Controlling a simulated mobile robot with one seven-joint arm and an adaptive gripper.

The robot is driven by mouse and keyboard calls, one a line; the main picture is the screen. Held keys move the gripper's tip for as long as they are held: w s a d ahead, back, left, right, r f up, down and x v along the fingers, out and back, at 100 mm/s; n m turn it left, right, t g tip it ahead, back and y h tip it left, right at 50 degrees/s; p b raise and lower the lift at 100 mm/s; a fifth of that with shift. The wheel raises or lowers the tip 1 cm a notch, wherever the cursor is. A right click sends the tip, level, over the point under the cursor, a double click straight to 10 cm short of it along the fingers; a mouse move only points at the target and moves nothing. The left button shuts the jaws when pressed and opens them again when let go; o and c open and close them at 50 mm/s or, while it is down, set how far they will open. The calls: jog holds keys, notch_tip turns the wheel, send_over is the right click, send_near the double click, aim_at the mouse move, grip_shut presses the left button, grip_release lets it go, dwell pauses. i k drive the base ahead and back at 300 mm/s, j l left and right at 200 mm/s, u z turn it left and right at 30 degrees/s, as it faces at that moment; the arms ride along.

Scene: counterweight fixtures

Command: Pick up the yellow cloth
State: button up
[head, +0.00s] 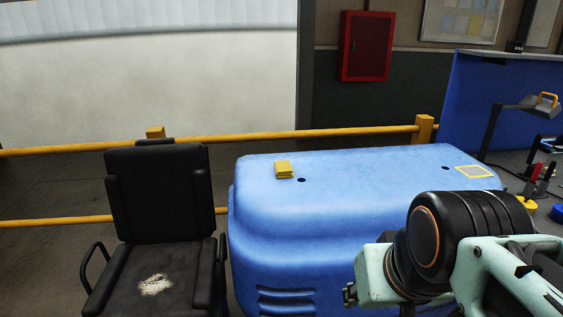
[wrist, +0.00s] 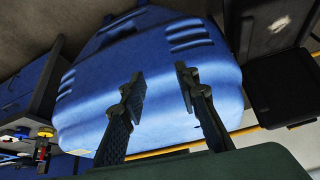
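The yellow cloth (head: 283,169) is a small folded pad. It lies on top of the blue counterweight (head: 330,190), toward its left back, beside a small dark hole. My gripper is mostly hidden behind my own arm at the lower right of the head view. In the wrist view my gripper (wrist: 160,87) is open, its two dark fingers apart with nothing between them. The blue counterweight (wrist: 150,60) fills the middle of the wrist view, beyond the fingers. I cannot make out the cloth in the wrist view.
A black chair (head: 157,190) with a worn seat stands left of the counterweight. A yellow railing (head: 270,137) runs behind. A bench with a lamp (head: 495,120) and tools is at right.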

aim_at(283, 169)
jog(key=i+l+u, duration=0.1)
jog(key=i, duration=0.2)
jog(key=i+l+u, duration=0.1)
jog(key=i, duration=0.25)
jog(key=k+j, duration=0.1)
jog(key=i+l, duration=0.45)
jog(key=i+u, duration=0.05)
